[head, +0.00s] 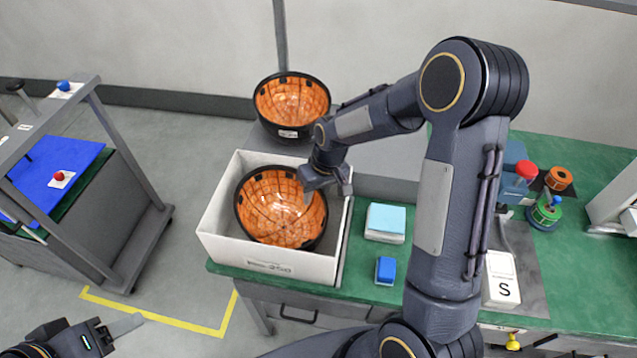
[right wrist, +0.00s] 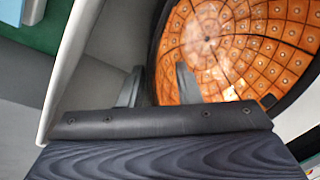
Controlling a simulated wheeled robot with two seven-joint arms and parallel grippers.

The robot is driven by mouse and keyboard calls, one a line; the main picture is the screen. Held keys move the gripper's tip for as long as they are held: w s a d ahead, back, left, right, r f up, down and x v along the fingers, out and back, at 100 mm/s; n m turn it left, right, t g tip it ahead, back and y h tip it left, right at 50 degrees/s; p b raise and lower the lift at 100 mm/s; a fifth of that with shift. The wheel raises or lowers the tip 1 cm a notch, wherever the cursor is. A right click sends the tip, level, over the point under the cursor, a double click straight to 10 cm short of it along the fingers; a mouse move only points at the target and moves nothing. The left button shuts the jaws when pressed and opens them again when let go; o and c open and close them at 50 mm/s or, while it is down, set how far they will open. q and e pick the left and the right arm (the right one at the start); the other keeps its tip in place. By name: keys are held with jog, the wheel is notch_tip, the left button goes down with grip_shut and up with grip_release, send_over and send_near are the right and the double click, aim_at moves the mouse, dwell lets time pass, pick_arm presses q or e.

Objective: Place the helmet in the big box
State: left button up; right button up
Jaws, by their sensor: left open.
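An upturned helmet with an orange gridded lining and black rim (head: 281,207) sits inside the big white box (head: 270,262), and its lining also fills the right of the right wrist view (right wrist: 235,45). My right gripper (head: 309,195) is at the helmet's right rim. In the right wrist view, its two fingers (right wrist: 158,80) stand apart, one inside the helmet and one outside, with the rim between them. A second similar helmet (head: 292,103) sits behind the box. My left gripper (head: 125,327) is open and empty at the lower left, over the floor.
The box stands at the left end of a green workbench (head: 585,285). Light blue pads (head: 385,222) and a blue block (head: 385,270) lie right of it. A cart with a blue panel (head: 60,170) stands at left. Yellow tape (head: 180,322) marks clear floor.

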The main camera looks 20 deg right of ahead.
notch_tip(320, 180, up, 13)
jog(key=s+d, duration=0.1)
jog(key=d, duration=0.1)
jog(key=s+r+m+t+y, duration=0.1)
jog(key=s+r, duration=0.2)
jog(key=s, duration=0.4)
jog(key=s+r+m+t, duration=0.1)
jog(key=s+r, duration=0.2)
jog(key=s, duration=0.3)
jog(key=s+a+f+m+t, duration=0.1)
jog(key=s+f+t, duration=0.1)
jog(key=s, duration=0.7)
jog(key=shift+s+a+f+t+y, duration=0.25)
jog(key=shift+s+a+t+y, duration=0.05)
jog(key=shift+a+y, duration=0.1)
